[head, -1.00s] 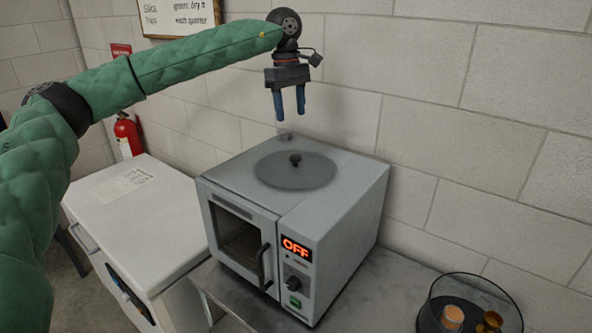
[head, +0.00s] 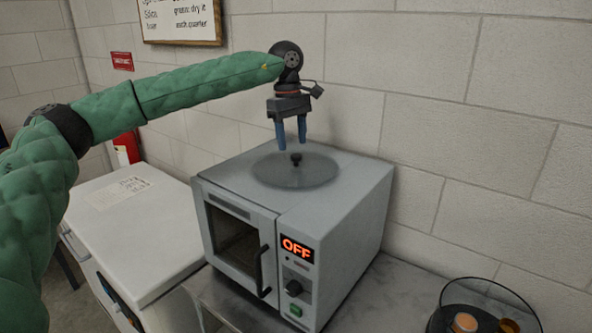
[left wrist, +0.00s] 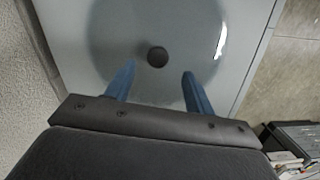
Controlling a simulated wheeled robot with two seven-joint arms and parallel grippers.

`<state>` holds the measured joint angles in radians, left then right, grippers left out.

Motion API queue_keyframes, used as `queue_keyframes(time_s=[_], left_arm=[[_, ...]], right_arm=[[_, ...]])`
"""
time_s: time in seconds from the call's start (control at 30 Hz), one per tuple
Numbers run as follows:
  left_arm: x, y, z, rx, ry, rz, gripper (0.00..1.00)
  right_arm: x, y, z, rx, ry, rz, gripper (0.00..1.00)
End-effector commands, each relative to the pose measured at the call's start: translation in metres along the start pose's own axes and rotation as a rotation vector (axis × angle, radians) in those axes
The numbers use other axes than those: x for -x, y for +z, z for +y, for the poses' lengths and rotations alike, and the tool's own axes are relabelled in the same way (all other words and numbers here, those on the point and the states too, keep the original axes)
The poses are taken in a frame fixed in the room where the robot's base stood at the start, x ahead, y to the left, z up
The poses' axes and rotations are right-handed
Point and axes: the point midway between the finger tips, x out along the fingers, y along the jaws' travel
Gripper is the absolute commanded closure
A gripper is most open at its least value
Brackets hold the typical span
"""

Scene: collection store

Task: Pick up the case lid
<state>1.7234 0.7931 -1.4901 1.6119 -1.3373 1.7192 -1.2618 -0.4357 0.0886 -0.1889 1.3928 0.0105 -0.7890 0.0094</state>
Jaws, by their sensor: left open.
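The case lid (head: 278,173) is a round, see-through grey disc with a small dark knob (head: 296,158). It lies flat on top of a grey oven-like cabinet (head: 345,190). My left gripper (head: 292,148) is open, with blue fingers pointing down just above the knob, and holds nothing. In the left wrist view the lid (left wrist: 110,45) lies beyond the fingertips (left wrist: 158,72), and the knob (left wrist: 158,57) shows between and slightly ahead of them. Whether the fingers are level with the knob I cannot tell. My right gripper is out of view.
The cabinet's display reads OFF and its front door is shut. A white unit (head: 150,235) stands to its left. A clear round container (head: 480,318) with orange-topped items sits at the lower right. A block wall (head: 440,90) rises close behind the cabinet.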

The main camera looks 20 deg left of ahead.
Motion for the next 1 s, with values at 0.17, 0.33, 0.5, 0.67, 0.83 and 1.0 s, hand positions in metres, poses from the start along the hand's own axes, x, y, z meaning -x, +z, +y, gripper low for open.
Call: queue_keyframes(time_s=[0.17,0.33,0.5,0.67,0.83,1.0], left_arm=[[-0.019,0.003,0.003,-0.001,-0.002,0.001,0.46],[-0.042,0.003,0.004,0.000,-0.001,0.001,0.46],[-0.048,0.003,0.004,0.001,0.001,0.000,0.46],[-0.048,0.003,0.004,0.001,0.001,0.000,0.54],[-0.048,0.003,0.004,0.001,0.000,0.000,0.87],[-0.047,0.003,0.004,0.001,0.001,0.000,1.00]], right_arm=[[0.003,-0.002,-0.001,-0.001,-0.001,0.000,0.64],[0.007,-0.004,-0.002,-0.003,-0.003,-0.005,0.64],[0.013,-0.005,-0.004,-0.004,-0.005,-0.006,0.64],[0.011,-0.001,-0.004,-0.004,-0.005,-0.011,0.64],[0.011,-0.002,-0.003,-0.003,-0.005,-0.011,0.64],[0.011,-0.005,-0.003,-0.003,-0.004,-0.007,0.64]])
